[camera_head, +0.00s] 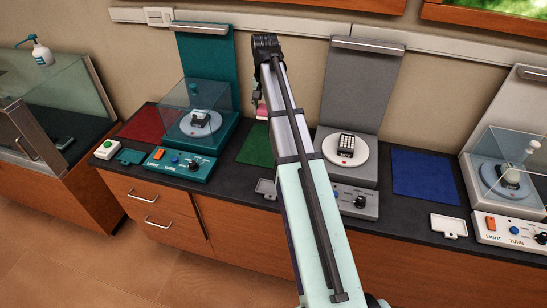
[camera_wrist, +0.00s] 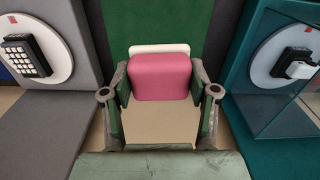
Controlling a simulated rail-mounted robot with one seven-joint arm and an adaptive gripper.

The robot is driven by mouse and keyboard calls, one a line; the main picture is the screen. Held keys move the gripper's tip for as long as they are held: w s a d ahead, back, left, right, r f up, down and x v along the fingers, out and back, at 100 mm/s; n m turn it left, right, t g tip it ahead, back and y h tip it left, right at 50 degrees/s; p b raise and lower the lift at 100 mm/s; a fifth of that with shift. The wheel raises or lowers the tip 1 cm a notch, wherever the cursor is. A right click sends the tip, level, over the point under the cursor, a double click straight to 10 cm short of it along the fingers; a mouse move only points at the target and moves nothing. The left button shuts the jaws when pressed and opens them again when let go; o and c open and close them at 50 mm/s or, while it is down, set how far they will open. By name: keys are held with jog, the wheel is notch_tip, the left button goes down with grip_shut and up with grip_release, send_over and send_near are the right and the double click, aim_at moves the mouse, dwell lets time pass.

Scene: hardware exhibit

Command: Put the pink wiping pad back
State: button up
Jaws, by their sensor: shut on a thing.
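The pink wiping pad (camera_wrist: 160,78) has a white backing along one edge. In the wrist view my gripper (camera_wrist: 160,90) is shut on it, with one finger at each side. In the head view the pad (camera_head: 262,113) shows as a small pink patch under my gripper (camera_head: 259,100), partly hidden by my arm. It is near the wall end of the green mat (camera_head: 257,146), between the teal and grey stations. The green mat (camera_wrist: 160,22) also shows beyond the pad in the wrist view. I cannot tell the pad's height above the counter.
The teal station (camera_head: 202,85) with a clear cover is left of my arm; the grey station (camera_head: 362,85) with an open turntable is right. A red mat (camera_head: 143,123) and a blue mat (camera_head: 425,177) lie farther out. A covered white station (camera_head: 510,185) stands far right.

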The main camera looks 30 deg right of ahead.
aim_at(270, 154)
jog(key=shift+w+d+r+m, duration=0.2)
jog(key=shift+w+d+m, duration=0.1)
jog(key=shift+d, duration=0.25)
jog(key=shift+s+d+f, duration=0.1)
jog(key=shift+f, duration=0.1)
notch_tip(270, 154, down, 19)
jog(key=p, duration=0.4)
jog(key=shift+f, duration=0.1)
jog(key=shift+f, duration=0.15)
jog(key=o, duration=1.1)
notch_tip(270, 154, up, 12)
jog(key=b, duration=0.3)
jog(key=shift+r, duration=0.2)
